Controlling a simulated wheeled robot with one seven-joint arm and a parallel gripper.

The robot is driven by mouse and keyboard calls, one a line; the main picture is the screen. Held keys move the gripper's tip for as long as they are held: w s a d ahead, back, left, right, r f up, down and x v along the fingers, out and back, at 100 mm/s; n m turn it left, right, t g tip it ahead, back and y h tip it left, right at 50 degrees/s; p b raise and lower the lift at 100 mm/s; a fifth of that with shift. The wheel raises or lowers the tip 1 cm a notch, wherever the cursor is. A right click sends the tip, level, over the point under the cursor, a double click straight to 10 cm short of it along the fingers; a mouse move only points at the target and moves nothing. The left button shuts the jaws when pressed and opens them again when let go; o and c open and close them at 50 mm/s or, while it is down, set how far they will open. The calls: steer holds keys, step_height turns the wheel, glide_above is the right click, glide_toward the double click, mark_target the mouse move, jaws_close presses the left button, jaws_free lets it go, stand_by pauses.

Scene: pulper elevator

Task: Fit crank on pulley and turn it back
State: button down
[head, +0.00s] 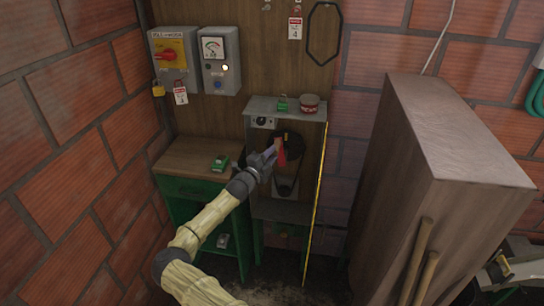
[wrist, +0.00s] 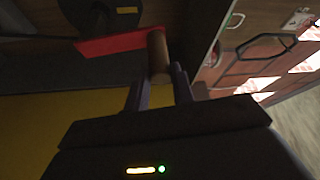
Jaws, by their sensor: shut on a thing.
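The crank is a red bar (head: 281,152) with a brown wooden handle (wrist: 158,54); the bar also shows in the wrist view (wrist: 112,43). My gripper (head: 271,159) is shut on the handle, with one finger on each side of it in the wrist view (wrist: 160,82). The dark round pulley (head: 294,142) is inside the open grey cabinet, right behind the crank. In the wrist view a dark hub (wrist: 100,17) is beside the bar's far end. I cannot tell whether the crank is seated on it. My gripper hides part of the pulley.
The grey cabinet (head: 258,104) has a green padlock (head: 282,103) and a red tin (head: 309,104) on top. A yellow-edged door (head: 316,200) stands open on its right. A green workbench (head: 190,158) is left; a tall brown cupboard (head: 440,130) is right.

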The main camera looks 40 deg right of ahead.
steer(key=shift+w+a+f+n+t+h+b, duration=0.25)
steer(key=shift+w+a+n+b, duration=0.3)
steer(key=shift+n, duration=0.35)
steer(key=shift+w, duration=0.1)
steer(key=shift+w+a+f+n+t+h+b, duration=0.2)
steer(key=shift+w+a+n+t+b, duration=0.1)
steer(key=shift+n, duration=0.25)
steer(key=shift+w+a+f+n+t+h+b, duration=0.1)
steer(key=shift+w+a+f+n+t+b, duration=0.15)
steer(key=shift+n, duration=0.3)
